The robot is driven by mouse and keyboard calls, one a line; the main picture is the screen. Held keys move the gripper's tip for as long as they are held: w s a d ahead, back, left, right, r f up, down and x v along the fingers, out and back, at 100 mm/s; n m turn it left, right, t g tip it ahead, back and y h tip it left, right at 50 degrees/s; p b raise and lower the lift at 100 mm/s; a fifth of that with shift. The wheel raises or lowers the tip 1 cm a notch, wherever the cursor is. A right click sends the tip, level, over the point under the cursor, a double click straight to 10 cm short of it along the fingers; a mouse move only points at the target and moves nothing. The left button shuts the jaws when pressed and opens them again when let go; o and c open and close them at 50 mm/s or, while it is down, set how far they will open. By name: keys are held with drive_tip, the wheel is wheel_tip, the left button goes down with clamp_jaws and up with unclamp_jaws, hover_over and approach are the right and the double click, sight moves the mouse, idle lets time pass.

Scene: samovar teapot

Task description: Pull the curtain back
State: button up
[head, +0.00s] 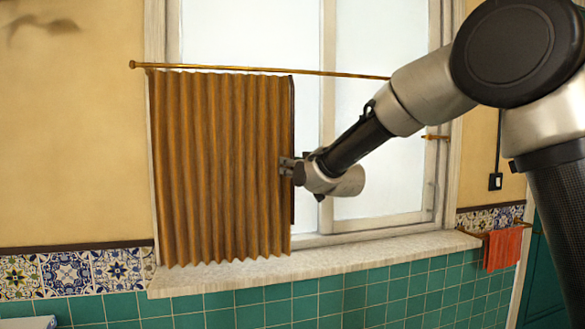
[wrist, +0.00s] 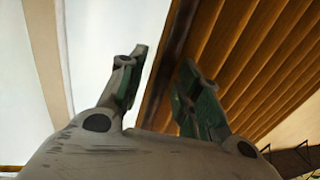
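The brown pleated curtain (head: 215,160) hangs over the left part of the window, with a dark strip along its right edge (head: 292,130). My gripper (head: 285,165) is at that edge, about mid-height, reaching in from the right. In the wrist view the two fingers of my gripper (wrist: 165,62) stand apart. The curtain's dark edge (wrist: 178,45) runs through the gap between them, with pleats (wrist: 245,50) on the right. Light shows between the left finger and the edge. I cannot tell whether the right finger touches the cloth.
A brass rod (head: 340,74) runs across the window top. The window (head: 385,40) is bare right of the curtain. A pale sill (head: 330,258) lies below, above green tiles (head: 320,305). A red cloth (head: 502,250) hangs on a rail at the right. A small brass hook (head: 436,137) is on the right frame.

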drive_tip(key=v, duration=1.2)
